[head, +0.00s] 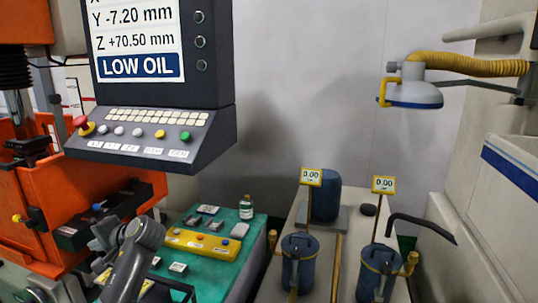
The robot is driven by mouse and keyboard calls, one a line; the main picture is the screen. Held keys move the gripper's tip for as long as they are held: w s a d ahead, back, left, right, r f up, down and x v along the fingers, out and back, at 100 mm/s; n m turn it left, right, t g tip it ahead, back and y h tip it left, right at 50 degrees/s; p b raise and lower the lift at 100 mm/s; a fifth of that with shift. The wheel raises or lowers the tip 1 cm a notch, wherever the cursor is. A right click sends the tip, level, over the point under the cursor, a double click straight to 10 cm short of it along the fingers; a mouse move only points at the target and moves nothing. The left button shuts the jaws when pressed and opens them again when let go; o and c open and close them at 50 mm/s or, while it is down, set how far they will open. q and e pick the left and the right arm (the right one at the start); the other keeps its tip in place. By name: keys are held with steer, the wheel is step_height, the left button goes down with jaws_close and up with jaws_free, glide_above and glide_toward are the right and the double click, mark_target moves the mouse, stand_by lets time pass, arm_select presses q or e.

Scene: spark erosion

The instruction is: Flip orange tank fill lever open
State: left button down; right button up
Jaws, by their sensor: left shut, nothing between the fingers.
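The orange tank (62,197) stands at the left. A dark block (75,236) is fixed to its front, with small coloured knobs near it. My left gripper (106,234) is shut and empty, in front of the tank and right of the dark block. It appears apart from the lever-like piece. My right gripper is not in view.
A control panel (150,135) with a LOW OIL screen hangs above my left gripper. A green-topped table (222,228) holds a yellow bar (203,244), small blocks and a bottle (246,207). Blue canisters (299,262) stand right; a yellow-hosed lamp-like head (410,92) hangs above.

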arm_select(q)
steer(key=s+d+f+t+h, duration=0.1)
steer(key=s+d+f+h, duration=0.2)
steer(key=s+f, duration=0.6)
steer(key=s+d+f+h, duration=0.35)
steer(key=s+f, duration=0.45)
steer(key=f, duration=0.4)
steer(key=s+d+f+n+h, duration=0.15)
steer(key=s+d, duration=0.35)
steer(key=s, duration=0.5)
steer(key=s+d+n+h, duration=0.25)
steer(key=s+d, duration=0.25)
steer(key=s, duration=0.6)
step_height(320, 180, down, 26)
steer(key=a+r+g+b, duration=0.1)
steer(key=a+g, duration=0.1)
steer(key=s+d+f+g+h+b, duration=0.1)
steer(key=s+f, duration=1.3)
steer(key=f, duration=0.4)
steer(key=shift+s+d+m, duration=0.2)
steer(key=shift+s+m, duration=0.05)
steer(key=shift+m, duration=0.15)
